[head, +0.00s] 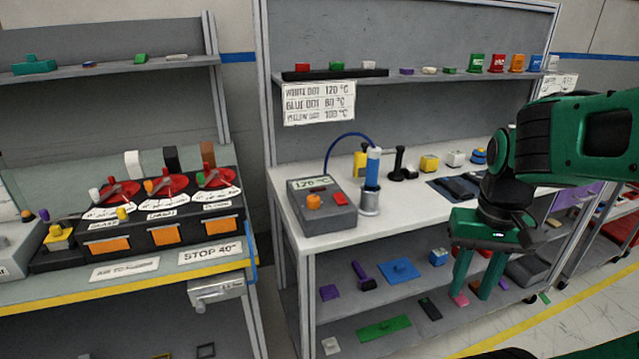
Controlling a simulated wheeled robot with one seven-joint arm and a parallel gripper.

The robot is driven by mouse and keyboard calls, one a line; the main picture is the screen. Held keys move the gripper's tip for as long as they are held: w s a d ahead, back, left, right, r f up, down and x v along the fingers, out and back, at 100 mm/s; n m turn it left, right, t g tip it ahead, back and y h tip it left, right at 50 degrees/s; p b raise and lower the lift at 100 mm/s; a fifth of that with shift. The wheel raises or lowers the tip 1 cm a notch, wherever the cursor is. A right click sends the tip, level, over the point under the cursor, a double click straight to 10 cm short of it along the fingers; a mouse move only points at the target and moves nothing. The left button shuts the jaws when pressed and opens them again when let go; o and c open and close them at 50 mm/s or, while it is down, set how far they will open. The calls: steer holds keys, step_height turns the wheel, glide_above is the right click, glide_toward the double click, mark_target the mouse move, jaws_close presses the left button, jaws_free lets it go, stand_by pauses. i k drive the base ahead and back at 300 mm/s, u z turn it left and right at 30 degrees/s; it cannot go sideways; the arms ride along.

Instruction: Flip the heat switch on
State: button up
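A grey control box (325,215) stands on the white workbench, with a display reading about 120 °C. An orange knob (313,202) and a small red switch (341,198) are on its sloped face. The red switch is probably the heat switch; whether it is on or off is too small to tell. A blue cable runs from the box to a blue-handled tool (372,168) upright in a metal holder. My green gripper (474,285) points down at the right, in front of the bench edge and well apart from the box. Its two fingers are spread with nothing held between them.
The tool and its holder (369,199) stand just right of the box. A black stand (399,165) and small coloured blocks are farther back. A lower shelf (345,310) holds several parts. Bench space before the holder is clear.

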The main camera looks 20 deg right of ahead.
mark_target(339, 198)
steer(key=z, duration=0.1)
steer(key=i, duration=1)
steer(key=u, duration=0.05)
